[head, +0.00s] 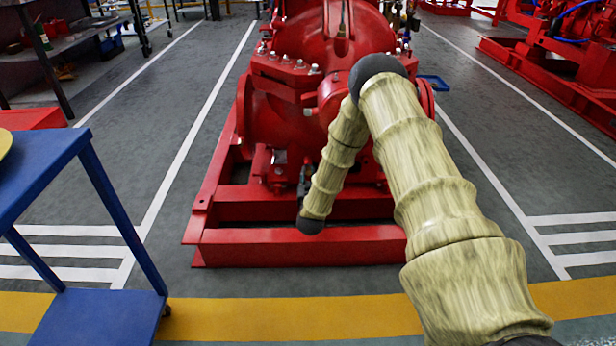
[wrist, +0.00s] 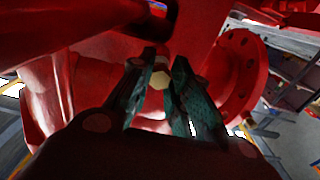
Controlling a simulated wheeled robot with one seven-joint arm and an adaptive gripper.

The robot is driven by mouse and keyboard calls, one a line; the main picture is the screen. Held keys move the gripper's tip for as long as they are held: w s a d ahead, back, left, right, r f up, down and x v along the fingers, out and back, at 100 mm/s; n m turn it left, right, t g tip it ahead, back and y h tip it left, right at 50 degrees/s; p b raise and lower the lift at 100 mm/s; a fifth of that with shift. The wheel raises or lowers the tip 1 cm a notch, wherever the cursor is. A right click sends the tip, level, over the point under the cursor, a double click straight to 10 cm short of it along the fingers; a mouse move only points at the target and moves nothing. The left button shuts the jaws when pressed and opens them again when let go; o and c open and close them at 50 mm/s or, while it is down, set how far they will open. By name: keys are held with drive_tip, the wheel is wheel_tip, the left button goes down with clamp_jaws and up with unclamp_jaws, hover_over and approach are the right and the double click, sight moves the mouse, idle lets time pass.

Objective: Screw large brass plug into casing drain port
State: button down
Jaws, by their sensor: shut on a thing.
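The brass plug (wrist: 160,78) shows its pale hexagonal head between the two dark green finger pads of my gripper (wrist: 162,72) in the wrist view. My gripper is shut on it. The red pump casing (head: 285,120) stands on a red base frame in the head view, and its red surface (wrist: 100,75) fills much of the wrist view. The plug's far end and the drain port are hidden, so I cannot tell whether the plug is in the port. In the head view my arm hangs in front of the casing, with the gripper low near its underside.
The red base frame's front beam (head: 290,247) lies below my wrist. A round bolted flange (wrist: 238,75) is right of my fingers. A blue cart (head: 45,185) stands at the left. The floor between cart and pumpset is clear.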

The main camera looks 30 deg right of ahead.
drive_tip(key=shift+p+x, duration=0.3)
drive_tip(key=shift+x, duration=0.8)
idle(1.6)
drive_tip(key=m, duration=2.2)
drive_tip(key=shift+s, duration=0.1)
drive_tip(key=shift+m, duration=1)
